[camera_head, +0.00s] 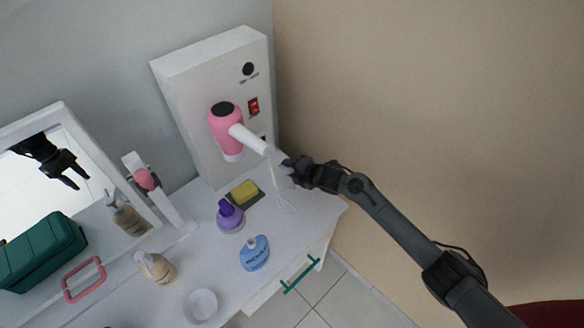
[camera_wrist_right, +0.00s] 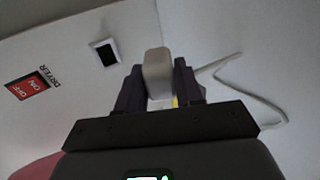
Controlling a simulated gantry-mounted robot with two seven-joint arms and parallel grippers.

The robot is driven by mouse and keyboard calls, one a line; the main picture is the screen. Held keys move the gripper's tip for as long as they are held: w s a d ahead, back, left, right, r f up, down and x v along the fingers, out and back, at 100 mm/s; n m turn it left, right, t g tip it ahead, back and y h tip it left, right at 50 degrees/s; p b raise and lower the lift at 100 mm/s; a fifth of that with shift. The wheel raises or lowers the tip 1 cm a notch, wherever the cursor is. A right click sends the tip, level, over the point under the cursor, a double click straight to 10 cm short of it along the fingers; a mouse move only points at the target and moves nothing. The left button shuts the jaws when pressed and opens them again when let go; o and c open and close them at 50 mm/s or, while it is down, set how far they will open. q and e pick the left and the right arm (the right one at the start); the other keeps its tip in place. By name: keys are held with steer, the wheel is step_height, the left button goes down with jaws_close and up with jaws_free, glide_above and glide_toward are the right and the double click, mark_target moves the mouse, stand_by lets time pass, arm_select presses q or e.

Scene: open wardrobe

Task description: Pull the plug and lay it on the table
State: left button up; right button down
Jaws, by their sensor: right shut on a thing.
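My right gripper (camera_head: 286,167) is shut on the pale grey plug (camera_wrist_right: 157,70), at the right side of the white wall box (camera_head: 195,85). In the right wrist view the plug stands between both fingers, to the right of the dark socket (camera_wrist_right: 105,53) and apart from it. Its prongs cannot be made out. A thin white cord (camera_wrist_right: 255,97) runs off to the right; in the head view it hangs down to the white table (camera_head: 310,218). My left gripper is not seen directly; a dark open gripper shows only as a reflection in the mirror.
A pink hair dryer (camera_head: 222,128) sits on the box, left of my right gripper. A yellow sponge (camera_head: 244,191), purple bottle (camera_head: 230,217), blue bottle (camera_head: 255,255) and white cup (camera_head: 201,306) stand on the table. Its right front corner is mostly clear.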

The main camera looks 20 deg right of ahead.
steer(key=shift+f+b, duration=2.6)
steer(key=shift+f, duration=0.5)
steer(key=c, duration=0.7)
jaws_free()
steer(key=shift+o, duration=0.2)
steer(key=shift+s+f, duration=0.1)
steer(key=shift+f, duration=0.05)
